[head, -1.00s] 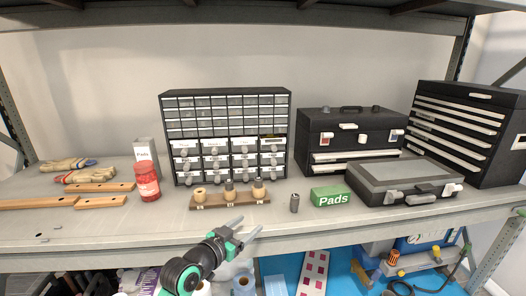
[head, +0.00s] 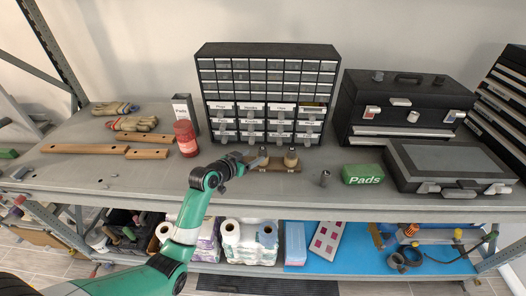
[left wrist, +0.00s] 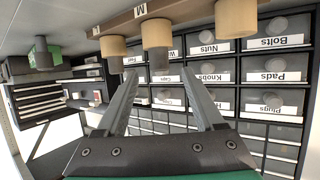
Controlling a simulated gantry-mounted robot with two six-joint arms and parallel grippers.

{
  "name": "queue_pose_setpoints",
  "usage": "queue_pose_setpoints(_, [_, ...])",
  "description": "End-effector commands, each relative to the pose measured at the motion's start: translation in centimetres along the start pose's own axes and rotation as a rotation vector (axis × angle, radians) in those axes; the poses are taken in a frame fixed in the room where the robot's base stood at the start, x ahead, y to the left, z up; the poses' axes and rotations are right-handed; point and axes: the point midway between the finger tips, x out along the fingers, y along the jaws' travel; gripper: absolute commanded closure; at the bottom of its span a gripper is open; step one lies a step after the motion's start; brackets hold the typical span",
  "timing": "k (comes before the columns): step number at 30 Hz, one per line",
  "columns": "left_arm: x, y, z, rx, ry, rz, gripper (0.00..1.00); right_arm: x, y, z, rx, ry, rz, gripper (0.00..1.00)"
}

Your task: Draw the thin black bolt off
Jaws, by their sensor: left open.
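A wooden stand (head: 282,168) on the shelf carries upright posts with pale wooden collars. The right collar (head: 290,158) shows; the left one is hidden behind my arm. My open left gripper (head: 252,161) is at the middle post. In the upside-down left wrist view the fingers (left wrist: 162,88) point toward the middle collar (left wrist: 156,33), with a grey pin (left wrist: 160,66) between the fingers. I see no grip on it. A dark bolt-like piece (head: 325,178) stands alone on the shelf. I cannot tell which pin is the thin black bolt.
A drawer cabinet (head: 268,76) stands close behind the stand. A red jar (head: 186,138) is to the left. The front strip of the shelf is mostly clear.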

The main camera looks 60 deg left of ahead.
Motion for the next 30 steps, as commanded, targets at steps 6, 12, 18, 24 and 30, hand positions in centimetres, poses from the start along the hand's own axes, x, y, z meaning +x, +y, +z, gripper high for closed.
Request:
queue_pose_setpoints(6, [4.1, 0.1, 0.8, 0.001, 0.003, 0.002, 0.3, -3.6, 0.0, 3.3, 0.0, -0.001, 0.0, 0.5])
queue_pose_setpoints(12, [5.7, 0.1, 0.1, 0.001, 0.001, 0.001, 0.3, -3.5, 0.0, 3.3, 0.0, -0.001, 0.0, 0.5])
queue_pose_setpoints(18, [6.3, 0.1, 0.0, 0.001, 0.001, 0.002, 0.3, -3.5, 0.0, 3.2, 0.0, 0.0, 0.0, 0.5])
queue_pose_setpoints(24, [9.1, 0.3, 0.1, 0.0, -0.001, 0.003, 0.3, -3.7, 0.0, 3.4, 0.0, 0.0, 0.0, 0.5])
queue_pose_setpoints(30, [10.8, 0.2, 0.1, 0.001, 0.001, 0.001, 0.3, -4.0, 0.0, 3.7, 0.0, -0.001, 0.0, 0.5])
